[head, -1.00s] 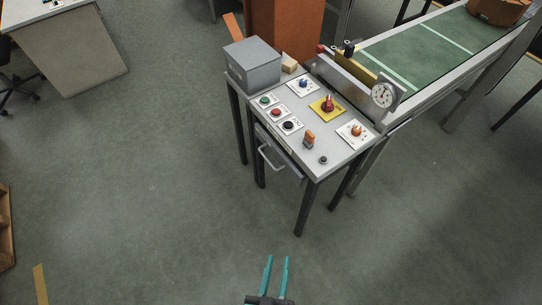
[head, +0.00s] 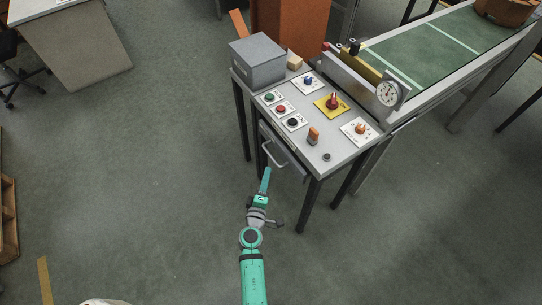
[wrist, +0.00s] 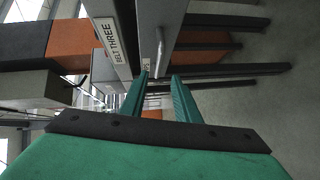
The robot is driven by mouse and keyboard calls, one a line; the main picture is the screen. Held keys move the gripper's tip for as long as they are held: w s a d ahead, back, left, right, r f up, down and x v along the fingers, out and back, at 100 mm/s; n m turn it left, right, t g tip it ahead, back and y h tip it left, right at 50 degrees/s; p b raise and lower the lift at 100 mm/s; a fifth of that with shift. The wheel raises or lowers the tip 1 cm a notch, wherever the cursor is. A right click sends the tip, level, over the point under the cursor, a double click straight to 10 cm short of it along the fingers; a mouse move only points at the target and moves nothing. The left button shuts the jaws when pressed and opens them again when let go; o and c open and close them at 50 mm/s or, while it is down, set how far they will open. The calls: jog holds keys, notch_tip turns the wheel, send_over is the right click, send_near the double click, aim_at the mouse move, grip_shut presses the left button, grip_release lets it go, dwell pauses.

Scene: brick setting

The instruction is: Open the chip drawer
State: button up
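The chip drawer (head: 286,156) is a grey front under the top of the control table, with a pale bar handle (head: 270,153). It looks shut, though its edges are partly dark. In the wrist view the handle (wrist: 159,48) stands just ahead of the fingertips, roughly in line with the gap between them. My gripper (head: 266,173) is just below the handle in the head view. The wrist view shows its two teal fingers (wrist: 159,77) apart, with nothing clearly held. Whether the fingertips touch the handle cannot be told.
The control table (head: 338,158) carries buttons, knobs and a grey box (head: 258,62). Its dark legs (head: 309,205) stand near my arm. A label reading BELT THREE (wrist: 103,52) is on the table edge. A green conveyor (head: 425,55) runs to the back right.

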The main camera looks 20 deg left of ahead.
aim_at(271, 155)
jog(key=w, duration=0.3)
jog(key=w+a+f, duration=0.1)
jog(key=w, duration=0.7)
jog(key=shift+a+f, duration=0.2)
jog(key=shift+a, duration=0.1)
grip_shut()
